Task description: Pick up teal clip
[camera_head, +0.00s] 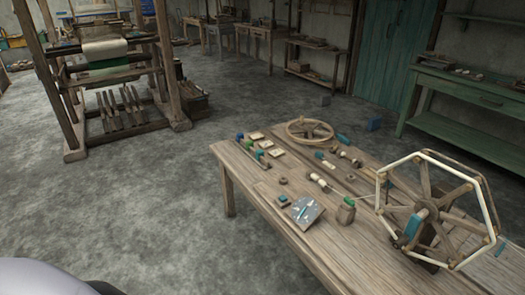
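I cannot tell for sure which piece is the teal clip. A small teal piece (500,247) shows at the far right, by the rim of the winding wheel. A small dark teal block (283,199) lies on the wooden table (330,262) beside a grey plate (308,213). A larger teal block (413,226) shows at the lower left of the wheel's hub. Neither of my grippers is in view.
The winding wheel (427,156), with a pale rim, stands on the table's right part. Spools and a flat spoked wheel (310,130) lie farther back. A loom (110,75) stands far left, a green bench (470,90) at right.

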